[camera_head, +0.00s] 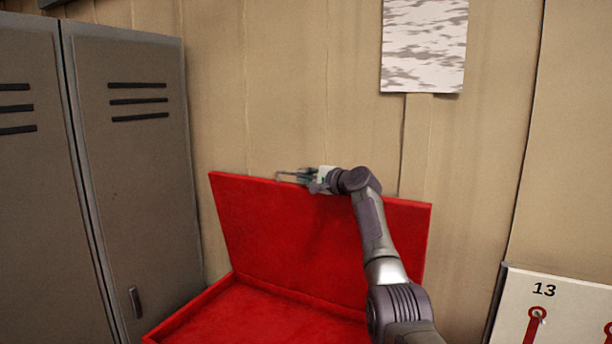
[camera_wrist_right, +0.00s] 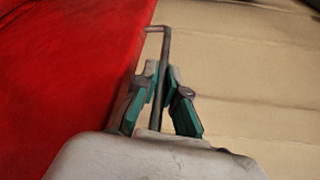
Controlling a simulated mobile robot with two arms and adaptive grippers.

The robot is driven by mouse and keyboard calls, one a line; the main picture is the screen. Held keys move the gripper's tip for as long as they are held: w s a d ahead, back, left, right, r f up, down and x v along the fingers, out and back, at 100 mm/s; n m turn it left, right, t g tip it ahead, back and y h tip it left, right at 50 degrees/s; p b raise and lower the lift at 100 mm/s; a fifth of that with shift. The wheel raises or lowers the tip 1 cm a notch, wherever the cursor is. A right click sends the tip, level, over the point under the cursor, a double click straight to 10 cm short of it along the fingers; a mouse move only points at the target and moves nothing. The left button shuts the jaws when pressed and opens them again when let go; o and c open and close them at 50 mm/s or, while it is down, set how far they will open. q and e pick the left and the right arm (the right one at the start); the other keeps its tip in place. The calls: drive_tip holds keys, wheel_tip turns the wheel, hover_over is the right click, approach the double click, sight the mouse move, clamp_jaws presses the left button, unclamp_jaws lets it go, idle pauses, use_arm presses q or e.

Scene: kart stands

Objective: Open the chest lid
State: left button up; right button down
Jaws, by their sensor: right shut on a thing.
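The red chest stands open in the head view, with its lid (camera_head: 275,235) raised and leaning back near the wall. The chest's lower box (camera_head: 190,309) shows its rim and red inside at the bottom of the picture. My right gripper (camera_head: 303,177) is at the top edge of the lid, shut on the thin metal handle (camera_head: 284,174). In the right wrist view, the fingers of my right gripper (camera_wrist_right: 161,90) close around the bar of the handle (camera_wrist_right: 165,45), beside the red lid (camera_wrist_right: 65,70). My left gripper is not in view.
Grey lockers (camera_head: 130,190) stand close to the left of the chest. A wooden plank wall (camera_head: 290,80) is behind the lid, with a patterned sheet (camera_head: 424,45) on it. A white board marked 13 (camera_head: 560,310) is at the lower right.

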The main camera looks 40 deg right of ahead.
drive_tip(key=shift+a+f, duration=0.1)
drive_tip(key=shift+f, duration=0.15)
drive_tip(key=c, duration=1.5)
unclamp_jaws()
drive_tip(key=shift+r, duration=0.1)
drive_tip(key=s, duration=0.8)
drive_tip(key=s+r, duration=0.1)
drive_tip(key=s, duration=0.3)
drive_tip(key=shift+d, duration=0.2)
